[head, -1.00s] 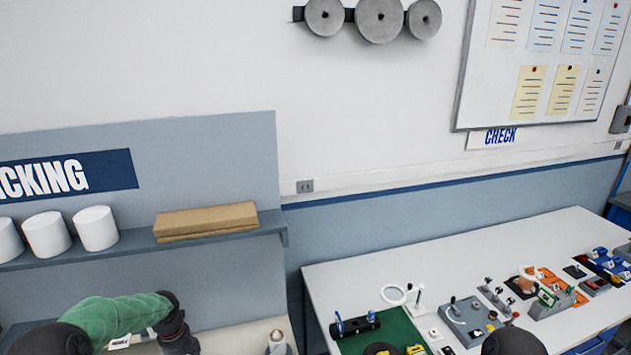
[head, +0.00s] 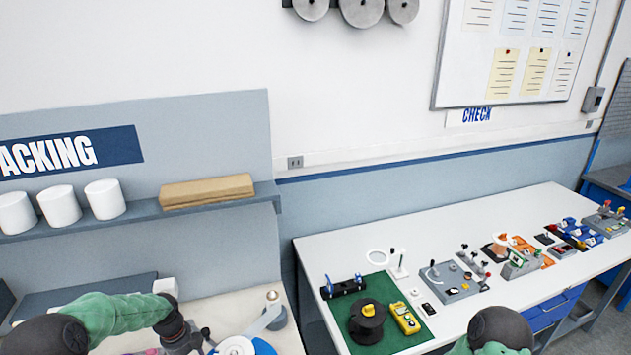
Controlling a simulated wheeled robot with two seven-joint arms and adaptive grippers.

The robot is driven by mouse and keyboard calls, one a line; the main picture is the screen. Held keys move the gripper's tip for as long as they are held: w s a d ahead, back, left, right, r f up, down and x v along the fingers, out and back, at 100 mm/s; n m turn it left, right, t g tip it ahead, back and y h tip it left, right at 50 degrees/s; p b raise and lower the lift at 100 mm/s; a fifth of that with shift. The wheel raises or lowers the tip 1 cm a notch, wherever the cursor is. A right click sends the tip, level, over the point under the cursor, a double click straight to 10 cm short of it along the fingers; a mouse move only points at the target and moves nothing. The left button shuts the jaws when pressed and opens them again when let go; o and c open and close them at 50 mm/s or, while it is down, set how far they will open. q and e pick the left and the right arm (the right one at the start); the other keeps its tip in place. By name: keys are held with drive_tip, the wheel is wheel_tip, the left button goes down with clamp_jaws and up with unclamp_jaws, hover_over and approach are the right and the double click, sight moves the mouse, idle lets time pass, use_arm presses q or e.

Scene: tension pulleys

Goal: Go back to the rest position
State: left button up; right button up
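My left arm (head: 120,313) comes in from the left in a green sleeve, over the packing bench. Its dark wrist end (head: 178,333) is low in the view, and the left gripper there is too small and cut off to tell whether its fingers are open. My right arm (head: 500,330) shows only as a dark and green rounded link at the bottom edge, in front of the check table. The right gripper is out of view.
The white check table (head: 360,250) holds a green mat (head: 395,335) with a black spool (head: 367,322) and a yellow meter (head: 405,318). Several devices stand further right. A white and blue round item (head: 240,346) lies near my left wrist. A shelf (head: 140,218) holds white rolls and a cardboard stack (head: 207,191).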

use_arm(q)
drive_tip(key=s+d+f+n+h, duration=0.2)
drive_tip(key=s+d+f+n, duration=0.45)
drive_tip(key=d+f, duration=0.25)
drive_tip(key=s+d+f+n+h, duration=0.1)
drive_tip(key=s+d+f+n, duration=0.3)
drive_tip(key=s+d+n, duration=0.5)
drive_tip(key=s+d+f+n, duration=0.4)
drive_tip(key=s+d+n, duration=0.2)
drive_tip(key=s+n, duration=0.65)
wheel_tip(320, 180, down, 19)
drive_tip(key=w+d+b, duration=0.1)
drive_tip(key=w+b, duration=0.1)
drive_tip(key=b, duration=1.8)
drive_tip(key=shift+w+d+m+b, duration=0.2)
drive_tip(key=shift+w+m+b, duration=0.1)
drive_tip(key=shift+m+b, duration=0.1)
